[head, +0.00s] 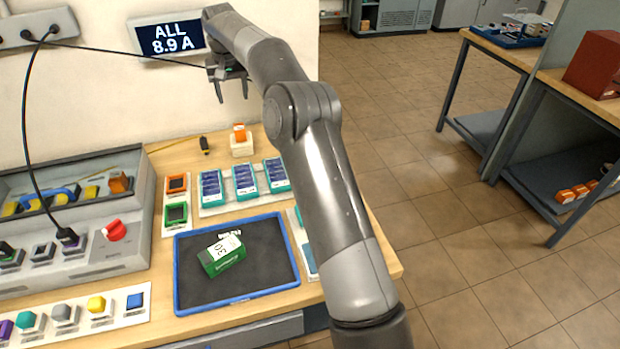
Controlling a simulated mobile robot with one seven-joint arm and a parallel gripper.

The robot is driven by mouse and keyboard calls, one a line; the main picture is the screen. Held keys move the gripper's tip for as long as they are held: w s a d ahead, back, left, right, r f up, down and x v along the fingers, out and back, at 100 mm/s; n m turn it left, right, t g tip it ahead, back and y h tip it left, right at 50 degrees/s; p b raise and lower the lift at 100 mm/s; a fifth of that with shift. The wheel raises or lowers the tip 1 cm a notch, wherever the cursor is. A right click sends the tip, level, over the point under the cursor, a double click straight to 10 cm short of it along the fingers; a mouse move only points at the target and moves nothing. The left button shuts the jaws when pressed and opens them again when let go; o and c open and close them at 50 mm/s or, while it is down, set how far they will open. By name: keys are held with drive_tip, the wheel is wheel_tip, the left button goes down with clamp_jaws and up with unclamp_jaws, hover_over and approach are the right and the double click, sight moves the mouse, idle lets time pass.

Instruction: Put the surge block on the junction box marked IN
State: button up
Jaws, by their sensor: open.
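My gripper (232,92) is open and empty, fingers down, high in front of the wall beside the display. No readable label names the surge block or the junction box marked IN. A small orange block (239,131) sits on a white base (242,147) at the back of the bench, below my gripper. A green block with a white label (222,256) lies on the dark, blue-rimmed tray (178,277). An orange-framed square unit (176,184) and a green-framed one (176,213) stand on white plates left of the blue modules.
Several blue-and-teal modules (245,180) stand behind the tray. A grey console with a red knob (114,230) and a row of coloured blocks (96,303) fill the left. A black cable (24,120) hangs there. A yellow-black tool (203,144) lies at the back. My arm hides the bench's right part.

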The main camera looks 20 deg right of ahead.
drive_tip(key=s+d+r+t, duration=0.1)
drive_tip(key=s+d+r, duration=0.1)
drive_tip(key=s+r, duration=0.45)
drive_tip(key=s+d+r+t, duration=0.1)
drive_tip(key=s+r, duration=0.2)
drive_tip(key=s, duration=0.7)
drive_tip(key=s+d+r, duration=0.2)
drive_tip(key=s+r, duration=0.2)
drive_tip(key=s, duration=0.4)
drive_tip(key=s+d+f, duration=0.2)
drive_tip(key=s+f, duration=0.1)
drive_tip(key=s, duration=0.6)
drive_tip(key=s+d+f+t, duration=0.1)
drive_tip(key=s+f, duration=0.3)
drive_tip(key=s, duration=0.5)
drive_tip(key=s+d+f+t, duration=0.1)
drive_tip(key=s+d+f, duration=0.2)
drive_tip(key=s, duration=0.6)
drive_tip(key=shift+f, duration=0.25)
